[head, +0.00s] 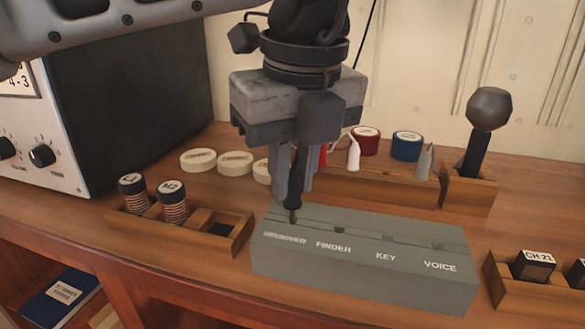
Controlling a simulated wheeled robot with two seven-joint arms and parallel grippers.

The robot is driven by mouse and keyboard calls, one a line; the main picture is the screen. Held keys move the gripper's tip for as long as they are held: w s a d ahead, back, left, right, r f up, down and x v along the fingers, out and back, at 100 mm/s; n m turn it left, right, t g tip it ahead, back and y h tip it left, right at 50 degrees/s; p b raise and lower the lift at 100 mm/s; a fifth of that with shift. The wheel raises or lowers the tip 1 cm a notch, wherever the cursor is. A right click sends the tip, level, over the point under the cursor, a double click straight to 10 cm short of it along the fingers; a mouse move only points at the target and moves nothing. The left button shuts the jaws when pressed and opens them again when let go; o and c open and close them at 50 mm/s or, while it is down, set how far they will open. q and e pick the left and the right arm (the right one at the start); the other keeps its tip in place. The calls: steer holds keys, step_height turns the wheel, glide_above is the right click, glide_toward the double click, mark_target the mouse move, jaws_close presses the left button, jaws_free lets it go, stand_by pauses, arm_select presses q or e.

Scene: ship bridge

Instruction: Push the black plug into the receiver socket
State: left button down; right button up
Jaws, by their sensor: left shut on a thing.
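My left gripper (294,190) points down over the left end of a grey socket block (365,280). It is shut on the black plug (293,196), which hangs upright between the fingers. The plug's tip is at the leftmost socket, whose label is hard to read but looks like RECEIVER. I cannot tell whether the tip is inside the socket or just above it. The other labels on the block read FINDER, KEY and VOICE. My right gripper is not in view.
A wooden tray (228,244) with two labelled coils stands left of the block. Behind are pale round discs (198,160), a wooden rack (385,187) with small bottles, and a dark-headed microphone (490,108). A tray with CH 21 (534,264) is at right. A black cabinet (130,95) stands left.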

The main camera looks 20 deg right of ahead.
arm_select(q)
steer(key=shift+f+b, duration=0.3)
steer(key=shift+b, duration=0.05)
stand_by(0.7)
stand_by(0.4)
steer(key=shift+f, duration=0.1)
stand_by(0.4)
steer(key=shift+f, duration=0.15)
steer(key=shift+b, duration=0.3)
steer(key=shift+f, duration=0.15)
steer(key=shift+f+b, duration=0.25)
steer(key=shift+b, duration=0.15)
stand_by(0.8)
steer(key=shift+f, duration=0.1)
stand_by(1.3)
